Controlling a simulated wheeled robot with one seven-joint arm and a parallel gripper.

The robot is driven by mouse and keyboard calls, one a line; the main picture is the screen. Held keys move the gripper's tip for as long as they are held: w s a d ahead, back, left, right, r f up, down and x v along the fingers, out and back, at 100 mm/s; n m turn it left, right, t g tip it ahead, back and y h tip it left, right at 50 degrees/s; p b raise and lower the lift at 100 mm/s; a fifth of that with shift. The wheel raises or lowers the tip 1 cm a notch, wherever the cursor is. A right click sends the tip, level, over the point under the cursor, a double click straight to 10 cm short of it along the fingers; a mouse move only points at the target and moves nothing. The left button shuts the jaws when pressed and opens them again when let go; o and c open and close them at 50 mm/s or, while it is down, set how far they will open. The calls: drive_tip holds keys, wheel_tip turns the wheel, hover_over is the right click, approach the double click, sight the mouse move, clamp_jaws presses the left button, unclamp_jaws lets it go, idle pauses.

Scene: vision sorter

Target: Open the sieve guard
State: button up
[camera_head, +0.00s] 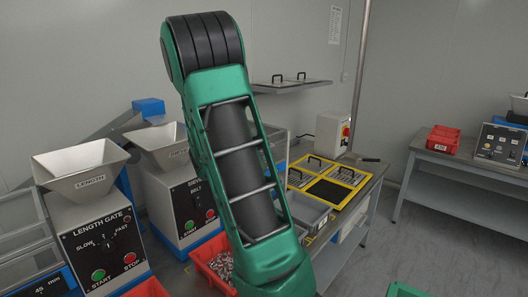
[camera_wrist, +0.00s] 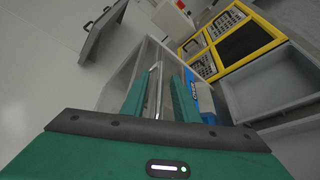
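The sieve belt machine (camera_head: 184,205), with a cream hopper and green and red buttons, stands left of my arm in the head view. Part of a clear, blue-edged panel (camera_head: 277,146), seemingly its guard, shows behind my arm. In the wrist view a clear panel (camera_wrist: 118,78) with a pale metal bar (camera_wrist: 154,92), probably the guard's handle, lies ahead of my gripper (camera_wrist: 161,78). The head view hides my gripper behind my arm.
The length gate machine (camera_head: 92,240) stands at the left. A red bin of small parts (camera_head: 206,262) is beside my arm. Yellow-framed trays (camera_head: 345,175) and a grey bin (camera_head: 308,212) are on the bench. A wall shelf (camera_head: 290,86) is above. The floor at right is mostly clear.

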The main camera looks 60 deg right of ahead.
drive_tip(key=shift+x, duration=1.05)
clamp_jaws()
idle(0.7)
